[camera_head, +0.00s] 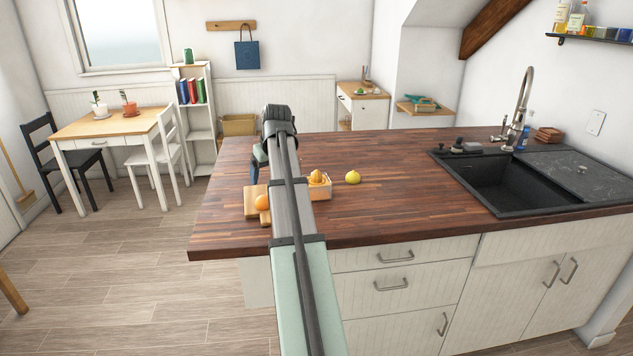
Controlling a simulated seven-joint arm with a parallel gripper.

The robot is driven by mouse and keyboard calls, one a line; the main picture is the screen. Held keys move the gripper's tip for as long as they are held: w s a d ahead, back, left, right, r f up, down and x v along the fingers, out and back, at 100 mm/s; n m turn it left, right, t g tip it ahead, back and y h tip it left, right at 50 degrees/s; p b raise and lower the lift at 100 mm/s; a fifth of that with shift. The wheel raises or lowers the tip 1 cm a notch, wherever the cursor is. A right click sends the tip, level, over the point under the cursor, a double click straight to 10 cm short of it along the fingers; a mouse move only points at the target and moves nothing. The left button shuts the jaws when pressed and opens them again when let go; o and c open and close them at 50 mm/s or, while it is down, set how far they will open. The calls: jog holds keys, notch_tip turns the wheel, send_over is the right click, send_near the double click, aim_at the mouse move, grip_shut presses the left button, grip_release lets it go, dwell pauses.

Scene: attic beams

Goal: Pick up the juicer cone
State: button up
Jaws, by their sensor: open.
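The juicer cone (317,175) is a small yellow-orange piece on top of a light wooden box-like base (321,190) on the dark wood counter. My arm crosses the view just left of it and hides part of the base's left side. My gripper (257,172) hangs from the far end of the arm, above the counter's left part, left of and apart from the cone. It is open, with nothing seen between its fingers; the arm partly hides it.
A yellow lemon (353,177) lies right of the juicer. A black sink (500,180) with a tall tap (525,95) is at the right. The counter between lemon and sink is clear.

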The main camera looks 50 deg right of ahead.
jog(key=shift+c, duration=0.3)
jog(key=c, duration=0.5)
jog(key=shift+c, duration=0.2)
